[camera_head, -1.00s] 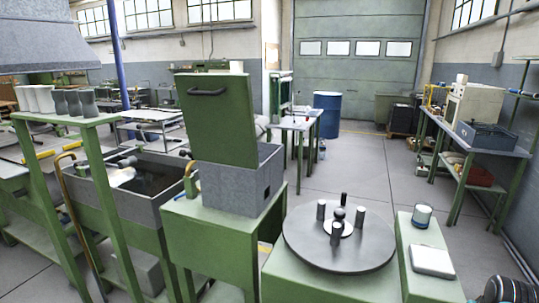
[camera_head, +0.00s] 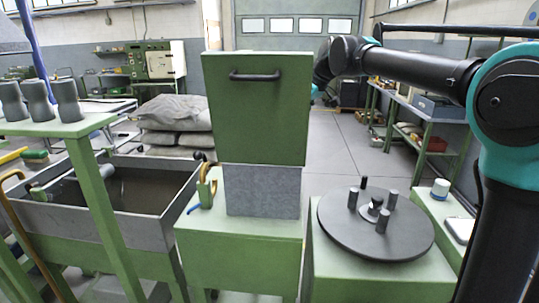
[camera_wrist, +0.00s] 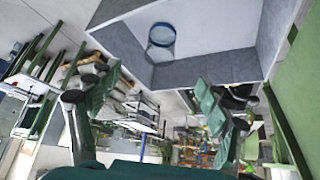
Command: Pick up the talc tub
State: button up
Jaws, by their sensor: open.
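A small white tub with a blue band (camera_head: 440,189) stands on the narrow green bench at the right. A round tub with a blue rim (camera_wrist: 161,42) shows inside a grey open box (camera_wrist: 210,68) in the wrist view. No label is readable, so I cannot tell which is the talc tub. My gripper (camera_wrist: 160,105) is open and empty, its two fingers apart below the box edge in the wrist picture. In the head view the gripper is hidden behind the raised green panel (camera_head: 257,120).
The grey box (camera_head: 262,190) sits on a green stand under the panel. A dark round turntable (camera_head: 375,225) with upright pegs stands to its right. A grey sink-like trough (camera_head: 110,195) is at the left, and grey cups (camera_head: 40,100) stand on a shelf.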

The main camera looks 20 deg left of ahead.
jog(key=shift+a+r+x, duration=0.1)
jog(key=shift+a+x, duration=0.1)
jog(key=shift+x, duration=2.7)
jog(key=shift+a+r+x, duration=0.15)
jog(key=shift+a+x, duration=0.05)
jog(key=shift+x, duration=2.7)
jog(key=shift+a+r+x, duration=0.1)
jog(key=shift+a+x, duration=0.05)
jog(key=shift+x, duration=2.8)
jog(key=shift+w, duration=0.1)
jog(key=shift+c, duration=0.2)
jog(key=c, duration=1.2)
